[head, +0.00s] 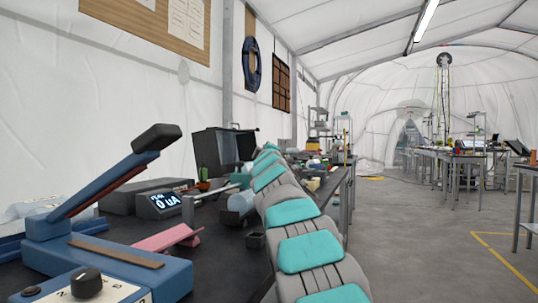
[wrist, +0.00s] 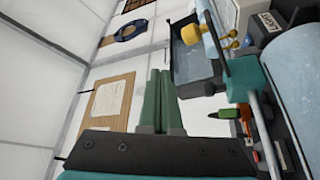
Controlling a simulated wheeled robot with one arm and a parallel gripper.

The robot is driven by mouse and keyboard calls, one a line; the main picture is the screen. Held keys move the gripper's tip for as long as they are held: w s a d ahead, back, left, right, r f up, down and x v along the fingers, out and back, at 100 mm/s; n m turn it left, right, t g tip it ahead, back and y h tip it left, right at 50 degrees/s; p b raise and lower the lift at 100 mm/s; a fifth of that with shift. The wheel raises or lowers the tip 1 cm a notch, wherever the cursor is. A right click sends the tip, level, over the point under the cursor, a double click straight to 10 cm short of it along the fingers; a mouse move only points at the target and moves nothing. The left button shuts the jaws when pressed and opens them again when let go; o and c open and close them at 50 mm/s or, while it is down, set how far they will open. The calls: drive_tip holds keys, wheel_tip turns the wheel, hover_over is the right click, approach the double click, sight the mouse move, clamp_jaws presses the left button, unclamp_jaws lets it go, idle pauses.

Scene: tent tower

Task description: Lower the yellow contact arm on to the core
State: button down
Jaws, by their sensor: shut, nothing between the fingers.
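My gripper (wrist: 161,72) shows in the wrist view as two green fingers side by side, shut and empty, in front of the white tent wall. A yellow piece with a round knob (wrist: 190,34) sits to the upper right, over a dark tray-like box (wrist: 195,62). It may be the yellow contact arm; it is apart from my fingers. I cannot make out the core in either view. In the head view my arm runs away along the bench edge, and its gripper end is too small and covered to make out.
A blue device (head: 110,262) with a raised black-handled lever stands front left on the dark bench (head: 205,262). Beside it are a meter reading 0 uA (head: 165,204) and a pink wedge (head: 168,237). A dark monitor-like box (head: 222,150) stands farther back.

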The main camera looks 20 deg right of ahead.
drive_tip(key=shift+s+a+f+b, duration=0.55)
drive_tip(key=shift+s+f+b, duration=0.05)
drive_tip(key=shift+s, duration=0.5)
drive_tip(key=shift+s+a+f+b, duration=0.55)
drive_tip(key=shift+s+f, duration=0.1)
drive_tip(key=shift+s, duration=0.45)
drive_tip(key=shift+s+a+f+b, duration=0.55)
drive_tip(key=shift+s+f+b, duration=0.05)
drive_tip(key=shift+s, duration=0.5)
